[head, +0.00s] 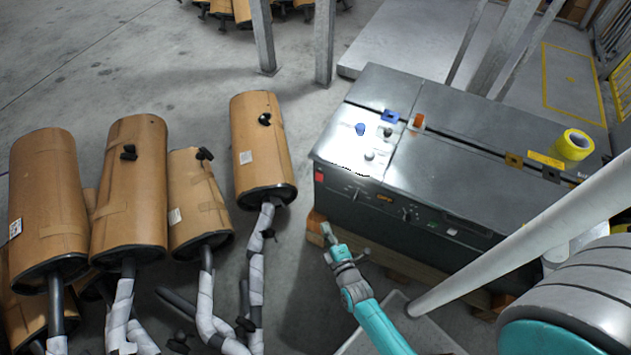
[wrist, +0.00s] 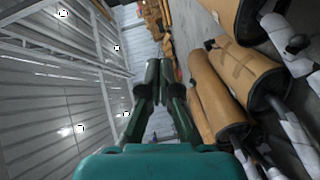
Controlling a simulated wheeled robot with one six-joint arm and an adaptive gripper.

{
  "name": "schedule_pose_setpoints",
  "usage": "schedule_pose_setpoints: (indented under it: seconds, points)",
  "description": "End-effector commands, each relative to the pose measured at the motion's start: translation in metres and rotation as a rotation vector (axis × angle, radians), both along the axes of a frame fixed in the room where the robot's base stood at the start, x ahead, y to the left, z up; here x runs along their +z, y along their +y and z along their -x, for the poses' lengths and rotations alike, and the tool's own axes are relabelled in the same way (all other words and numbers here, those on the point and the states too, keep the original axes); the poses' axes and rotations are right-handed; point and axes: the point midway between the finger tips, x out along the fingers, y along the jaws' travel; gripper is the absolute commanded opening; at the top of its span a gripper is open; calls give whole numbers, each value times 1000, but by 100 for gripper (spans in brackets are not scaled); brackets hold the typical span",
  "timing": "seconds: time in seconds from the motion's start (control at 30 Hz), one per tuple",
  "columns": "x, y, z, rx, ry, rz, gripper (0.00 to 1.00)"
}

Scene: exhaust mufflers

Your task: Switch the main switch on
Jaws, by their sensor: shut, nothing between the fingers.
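A dark grey machine (head: 450,150) stands at the centre right in the head view. Its front panel has a small red switch (head: 319,177) at the left end, an orange display (head: 384,198) and a dark knob (head: 407,214). I cannot tell which of these is the main switch or how it is set. My gripper (head: 328,234) is shut and empty, in front of the machine's left front corner, below the red switch in the picture. In the wrist view its closed fingers (wrist: 158,68) point away from the camera; the machine is not recognisable there.
Yellow tape (head: 574,145), a blue item (head: 360,129) and small parts lie on the machine top. A wooden pallet (head: 314,224) is under it.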

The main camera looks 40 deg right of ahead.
Motion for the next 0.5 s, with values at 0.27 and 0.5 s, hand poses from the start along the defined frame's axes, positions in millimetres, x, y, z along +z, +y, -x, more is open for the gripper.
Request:
schedule_pose_setpoints:
  seconds: [0.27, 0.5]
  points:
    - [-9, -22, -26, -26, 34, 104, 0]
    - [-10, -23, -27, -27, 37, 112, 0]
